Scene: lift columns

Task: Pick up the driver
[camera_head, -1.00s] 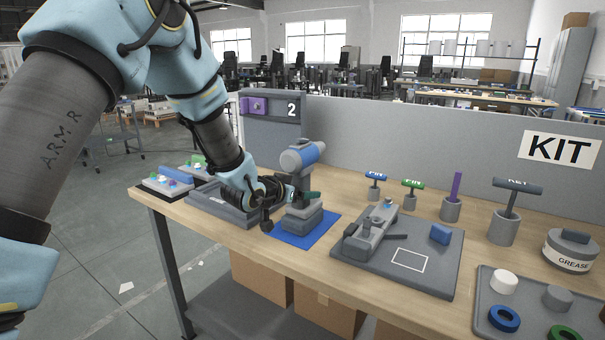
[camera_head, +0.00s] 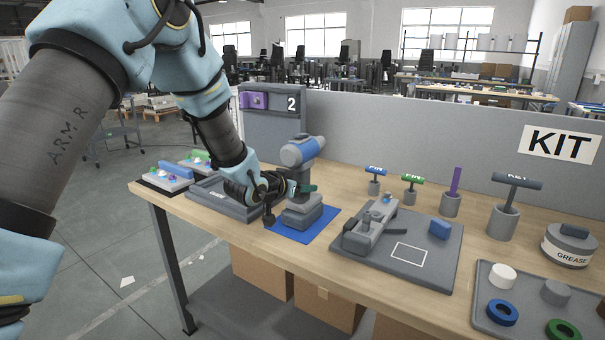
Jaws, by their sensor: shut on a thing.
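The driver (camera_head: 303,152) is a grey and blue power tool standing upright on a blue mat (camera_head: 297,236). Its wide grey base (camera_head: 303,214) is at the mat, and I cannot tell whether it touches. My gripper (camera_head: 296,189) reaches in from the left at the height of the handle and is shut on the driver. The handle is partly hidden by the fingers.
A grey fixture board (camera_head: 428,271) with a clamp and a blue block lies to the right. Pin tools, a KEY tool (camera_head: 511,197), a grease tin (camera_head: 569,246) and a parts tray (camera_head: 482,300) stand further right. A grey tray (camera_head: 209,205) is left. A grey partition (camera_head: 400,140) runs behind.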

